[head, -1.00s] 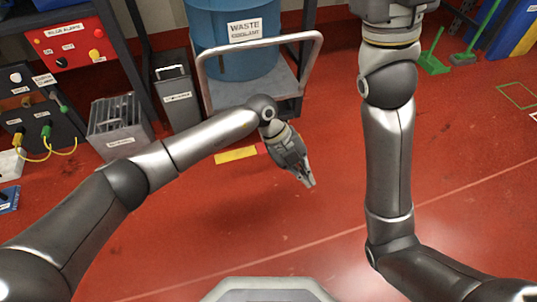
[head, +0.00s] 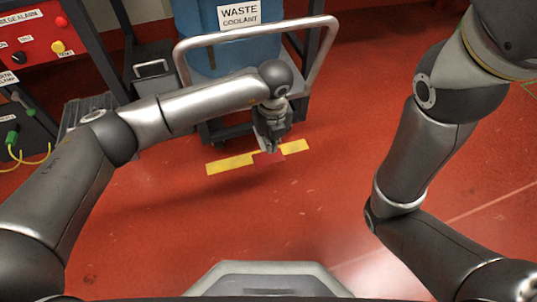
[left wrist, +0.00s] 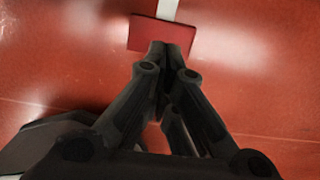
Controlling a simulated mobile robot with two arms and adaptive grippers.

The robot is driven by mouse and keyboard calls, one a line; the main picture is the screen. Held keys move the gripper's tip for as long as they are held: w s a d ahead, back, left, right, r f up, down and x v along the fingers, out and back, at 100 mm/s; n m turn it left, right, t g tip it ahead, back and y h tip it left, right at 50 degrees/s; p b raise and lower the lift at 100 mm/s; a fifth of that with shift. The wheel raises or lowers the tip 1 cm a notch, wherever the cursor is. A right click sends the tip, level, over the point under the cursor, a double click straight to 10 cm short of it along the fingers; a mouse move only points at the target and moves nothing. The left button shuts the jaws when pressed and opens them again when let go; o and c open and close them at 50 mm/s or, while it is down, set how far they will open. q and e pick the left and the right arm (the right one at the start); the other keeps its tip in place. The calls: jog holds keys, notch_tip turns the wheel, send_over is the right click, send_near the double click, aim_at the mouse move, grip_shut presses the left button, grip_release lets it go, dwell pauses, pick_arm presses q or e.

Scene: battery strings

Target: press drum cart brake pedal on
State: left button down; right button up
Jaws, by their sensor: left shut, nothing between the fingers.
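The drum cart shows by its grey tube handle (head: 322,62) at the top of the head view, with a blue drum (head: 205,61) labelled "WASTE COOLANT" on it. The brake pedal is a red plate on a pale bar, seen in the left wrist view (left wrist: 160,36); in the head view only a little red (head: 267,157) shows by the fingertips. My left gripper (head: 268,149) is shut and empty, pointing down at the pedal. In the left wrist view its fingertips (left wrist: 165,46) overlap the pedal's near edge; I cannot tell whether they touch. My right gripper is out of view.
Yellow floor tape (head: 231,163) lies in front of the cart. A red alarm panel (head: 40,42) and a box with yellow cables (head: 22,133) stand at the left. The red floor (head: 290,215) between my arms is clear.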

aim_at(270, 160)
pick_arm(q)
jog(key=shift+f, duration=0.1)
jog(key=f+b, duration=0.6)
jog(key=f, duration=0.1)
jog(key=shift+w+a, duration=0.1)
jog(key=shift+w, duration=0.25)
jog(key=shift+f+b, duration=1.2)
jog(key=shift+f, duration=0.65)
jog(key=shift+s+r+p, duration=0.2)
jog(key=shift+r+p, duration=0.1)
jog(key=shift+p, duration=0.1)
jog(key=p, duration=0.1)
jog(key=s, duration=0.1)
jog(key=s+d+p, duration=0.1)
jog(key=shift+s+r+p, duration=0.25)
jog(key=shift+r+p, duration=0.05)
jog(key=shift+r, duration=0.05)
